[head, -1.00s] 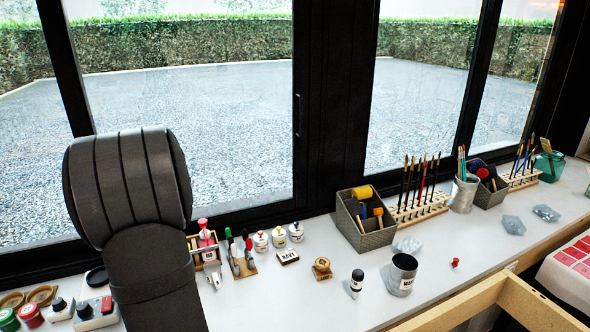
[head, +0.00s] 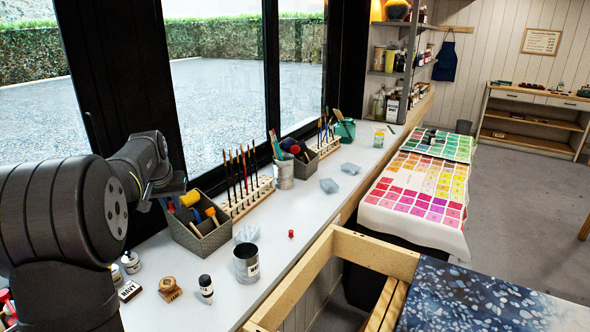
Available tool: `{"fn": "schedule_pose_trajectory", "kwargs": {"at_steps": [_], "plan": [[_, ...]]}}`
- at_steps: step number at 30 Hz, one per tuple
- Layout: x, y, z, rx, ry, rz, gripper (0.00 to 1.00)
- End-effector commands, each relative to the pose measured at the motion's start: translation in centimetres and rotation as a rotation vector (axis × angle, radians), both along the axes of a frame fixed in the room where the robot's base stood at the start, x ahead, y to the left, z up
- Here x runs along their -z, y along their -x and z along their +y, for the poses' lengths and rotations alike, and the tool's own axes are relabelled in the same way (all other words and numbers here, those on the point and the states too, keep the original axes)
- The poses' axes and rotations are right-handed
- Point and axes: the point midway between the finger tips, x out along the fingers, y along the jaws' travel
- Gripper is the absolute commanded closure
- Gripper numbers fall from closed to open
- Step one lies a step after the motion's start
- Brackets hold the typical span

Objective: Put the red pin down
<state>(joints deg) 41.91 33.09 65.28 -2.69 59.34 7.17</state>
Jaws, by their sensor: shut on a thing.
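A small red pin (head: 291,233) stands on the white counter (head: 310,210), right of the grey metal cup (head: 246,264) and close to the counter's front edge. It is small, and nothing of mine touches it. My dark arm fills the left side of the head view and reaches over the counter toward the window. Its far end passes behind the brush and tool boxes' left side. I make out no fingertips, so my gripper and anything in it are hidden.
A grey box of tools (head: 200,236), a brush rack (head: 247,198) and a small dark bottle (head: 206,289) stand near the cup. Clear blocks (head: 329,186) lie farther back. A wooden frame (head: 375,254) borders the counter. The counter around the pin is clear.

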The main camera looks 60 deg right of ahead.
Motion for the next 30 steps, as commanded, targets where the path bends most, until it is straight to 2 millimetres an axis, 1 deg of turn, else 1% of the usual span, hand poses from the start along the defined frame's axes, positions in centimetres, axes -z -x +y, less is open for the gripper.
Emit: {"fn": "schedule_pose_trajectory", "kwargs": {"at_steps": [1,2,3,5,6,8,9,11,12,15,18,21,27,30], "plan": [[0.0,2.1,-2.4,0.043,0.000,0.000,1.00],[0.0,3.2,-3.6,0.065,0.000,0.000,1.00],[0.0,4.7,-5.2,0.093,0.000,0.000,1.00],[0.1,7.0,-7.4,0.138,-0.001,0.001,1.00],[0.1,8.6,-8.8,0.167,-0.001,0.001,1.00],[0.1,11.2,-10.9,0.210,0.000,0.000,1.00],[0.1,12.9,-12.2,0.238,0.000,0.000,1.00],[0.1,15.4,-13.9,0.277,0.001,0.001,1.00],[0.1,16.9,-14.9,0.301,0.000,0.001,1.00],[0.1,20.4,-16.9,0.354,0.001,0.000,1.00],[0.1,23.1,-18.3,0.394,0.002,-0.001,1.00],[0.1,25.3,-19.3,0.426,0.001,-0.001,1.00],[0.2,28.8,-20.7,0.475,0.001,-0.001,1.00],[2.5,28.4,-20.5,0.469,-0.003,0.002,1.00]]}}
